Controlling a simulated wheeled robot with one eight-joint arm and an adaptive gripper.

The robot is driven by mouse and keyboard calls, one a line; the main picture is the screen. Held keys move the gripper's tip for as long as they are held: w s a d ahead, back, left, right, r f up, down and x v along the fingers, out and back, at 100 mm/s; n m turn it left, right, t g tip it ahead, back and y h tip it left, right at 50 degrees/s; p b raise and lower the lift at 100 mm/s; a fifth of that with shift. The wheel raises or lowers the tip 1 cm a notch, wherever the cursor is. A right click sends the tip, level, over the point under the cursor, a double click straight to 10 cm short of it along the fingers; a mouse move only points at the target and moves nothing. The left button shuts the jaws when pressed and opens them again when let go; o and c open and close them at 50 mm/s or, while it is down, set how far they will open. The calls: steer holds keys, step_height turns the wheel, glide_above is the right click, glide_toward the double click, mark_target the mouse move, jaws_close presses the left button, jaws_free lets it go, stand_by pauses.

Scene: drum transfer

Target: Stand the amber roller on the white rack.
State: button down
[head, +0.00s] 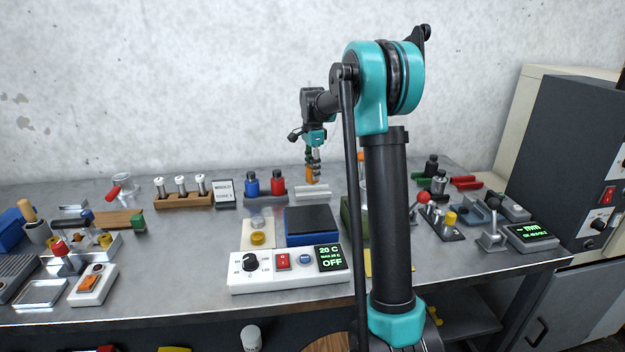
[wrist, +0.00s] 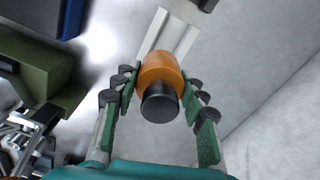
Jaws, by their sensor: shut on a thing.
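The amber roller (wrist: 160,72) is an orange cylinder with a black end that faces the wrist camera. My gripper (wrist: 162,92) has its green, dark-padded fingers on both sides of it and is shut on it. In the head view the amber roller (head: 310,177) hangs about upright below my gripper (head: 314,165). The white rack (head: 314,197) is a low pale piece on the bench, just below the roller. In the wrist view the grooved white rack (wrist: 176,38) shows beyond the roller, which covers part of it. I cannot tell whether roller and rack touch.
A grey holder with a blue bottle (head: 252,183) and a red bottle (head: 278,183) stands close left of the rack. A blue box with a dark top (head: 311,221) is in front. A green box (wrist: 50,72) is nearby. The concrete wall (head: 200,90) is behind.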

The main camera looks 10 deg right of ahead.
steer(key=shift+f, duration=1.85)
steer(key=shift+f, duration=0.1)
steer(key=c, duration=0.9)
jaws_free()
steer(key=shift+o, duration=0.2)
step_height(320, 180, up, 12)
steer(key=shift+r, duration=0.1)
